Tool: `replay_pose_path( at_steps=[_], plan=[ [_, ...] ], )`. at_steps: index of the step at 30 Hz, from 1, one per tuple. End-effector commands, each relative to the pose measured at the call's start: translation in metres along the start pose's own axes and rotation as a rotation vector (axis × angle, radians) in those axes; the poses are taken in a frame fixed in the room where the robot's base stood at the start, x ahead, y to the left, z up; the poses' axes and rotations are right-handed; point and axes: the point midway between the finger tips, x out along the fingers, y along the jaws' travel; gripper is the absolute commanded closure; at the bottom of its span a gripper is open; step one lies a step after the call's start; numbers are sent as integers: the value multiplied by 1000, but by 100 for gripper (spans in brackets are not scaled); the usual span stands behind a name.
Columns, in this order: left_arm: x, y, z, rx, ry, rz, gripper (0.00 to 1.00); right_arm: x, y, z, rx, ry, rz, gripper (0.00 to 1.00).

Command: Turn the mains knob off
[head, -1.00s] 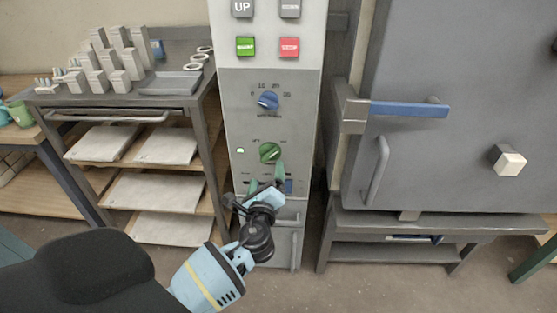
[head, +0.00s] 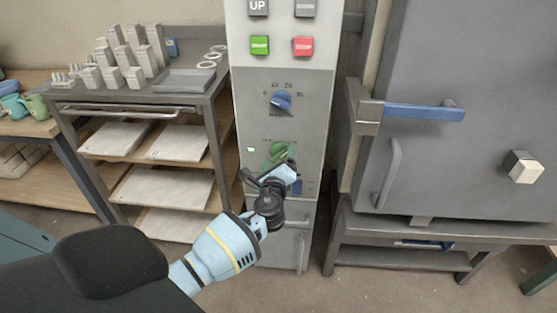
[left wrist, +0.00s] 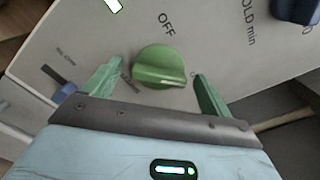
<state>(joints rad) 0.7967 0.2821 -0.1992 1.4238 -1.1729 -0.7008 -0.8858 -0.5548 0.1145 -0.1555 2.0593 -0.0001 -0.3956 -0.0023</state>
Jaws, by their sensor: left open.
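The mains knob (head: 279,151) is a round green knob low on the grey control panel (head: 283,122). It also shows in the left wrist view (left wrist: 160,66), with the label OFF above it and a partly covered label to its right. Its raised grip lies roughly level in that view. My left gripper (head: 281,166) is open in front of the knob. In the left wrist view its green fingers (left wrist: 158,72) stand on either side of the knob, with gaps between. My gripper hides the knob's lower part in the head view. My right gripper is not in view.
A blue dial (head: 281,102) sits above the knob, below green (head: 260,45) and red (head: 303,46) buttons. A small lit lamp (left wrist: 112,4) is near the knob. A rack (head: 160,113) stands left, and a grey kiln-like cabinet (head: 440,160) with a blue-barred latch stands right.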

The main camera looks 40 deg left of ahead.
Motion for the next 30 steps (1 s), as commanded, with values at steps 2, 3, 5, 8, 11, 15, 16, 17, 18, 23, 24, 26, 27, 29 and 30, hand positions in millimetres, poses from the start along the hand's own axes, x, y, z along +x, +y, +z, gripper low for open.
replay_pose_path(
  at_steps=[2,3,5,8,11,15,16,17,18,23,24,26,27,29,30],
  plan=[
    [0,0,0,0,0,0,16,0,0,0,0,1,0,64],
    [0,0,0,0,0,0,19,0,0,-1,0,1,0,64],
    [0,0,0,0,0,0,27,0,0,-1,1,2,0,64],
    [0,0,0,0,0,0,40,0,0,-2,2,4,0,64],
    [0,0,0,0,0,0,53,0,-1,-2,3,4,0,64],
    [0,0,0,-1,0,0,61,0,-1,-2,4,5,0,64],
    [-1,0,0,-2,0,0,61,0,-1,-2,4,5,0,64],
    [-1,0,0,-5,0,0,61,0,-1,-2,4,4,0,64],
    [-1,0,0,-9,0,0,61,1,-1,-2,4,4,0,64],
    [-1,1,-1,-52,0,0,61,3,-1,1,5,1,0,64],
    [-1,1,-2,-69,0,1,61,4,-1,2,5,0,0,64],
    [-1,2,-2,-102,1,1,61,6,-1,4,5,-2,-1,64],
    [-1,2,-2,-127,1,1,61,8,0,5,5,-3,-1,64],
    [-1,3,-2,-172,1,1,61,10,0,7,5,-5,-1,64],
    [-1,3,-3,-203,2,1,61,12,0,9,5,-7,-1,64]
  ],
)
